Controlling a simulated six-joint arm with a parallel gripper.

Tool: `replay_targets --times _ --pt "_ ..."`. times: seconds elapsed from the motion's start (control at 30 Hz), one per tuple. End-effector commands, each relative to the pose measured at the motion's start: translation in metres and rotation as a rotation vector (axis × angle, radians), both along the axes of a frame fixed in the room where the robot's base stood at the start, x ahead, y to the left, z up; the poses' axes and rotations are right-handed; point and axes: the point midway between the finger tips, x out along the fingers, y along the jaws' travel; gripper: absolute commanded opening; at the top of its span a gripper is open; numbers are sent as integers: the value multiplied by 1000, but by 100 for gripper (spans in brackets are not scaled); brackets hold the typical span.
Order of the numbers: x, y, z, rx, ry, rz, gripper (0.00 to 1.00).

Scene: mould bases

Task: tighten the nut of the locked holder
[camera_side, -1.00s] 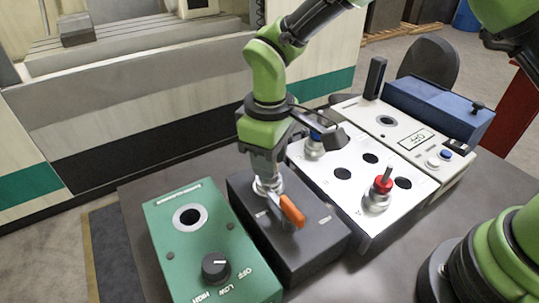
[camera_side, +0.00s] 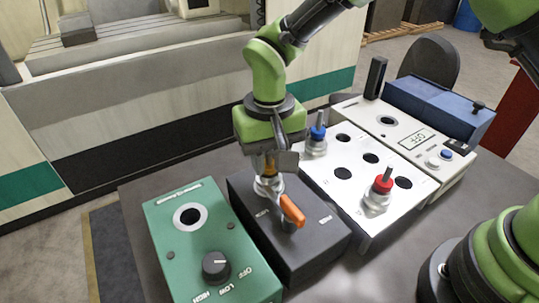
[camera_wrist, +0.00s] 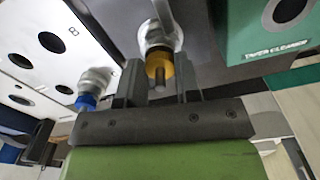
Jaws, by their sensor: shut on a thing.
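The holder (camera_wrist: 161,38), a silver metal part with a yellow collar (camera_wrist: 157,66) and a grey pin, stands in the dark block (camera_side: 312,248) at the middle of the bench. An orange lever (camera_side: 292,210) sits at the front of the block beside the holder's silver base (camera_side: 268,186). My gripper (camera_wrist: 158,80) is above the block, pointing down, with its dark fingers shut on either side of the yellow collar. The fingers partly hide the collar in the side view. Whether the nut is tight cannot be told.
A green box (camera_side: 165,240) with a round hole and a knob stands left. Right is a white rack (camera_side: 335,205) with several holes, a blue-topped holder (camera_side: 317,138) and a red-topped holder (camera_side: 378,195). Behind it are a white display unit (camera_side: 375,127) and a blue box (camera_side: 440,108).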

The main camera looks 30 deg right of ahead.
Motion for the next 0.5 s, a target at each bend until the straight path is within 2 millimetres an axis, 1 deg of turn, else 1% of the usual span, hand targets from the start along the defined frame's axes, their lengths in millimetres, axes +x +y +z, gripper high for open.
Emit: replay_targets --times 0.2,0.5 --pt "1 0 2 3 -6 -37 7" --pt "1 0 1 3 -6 -42 7"
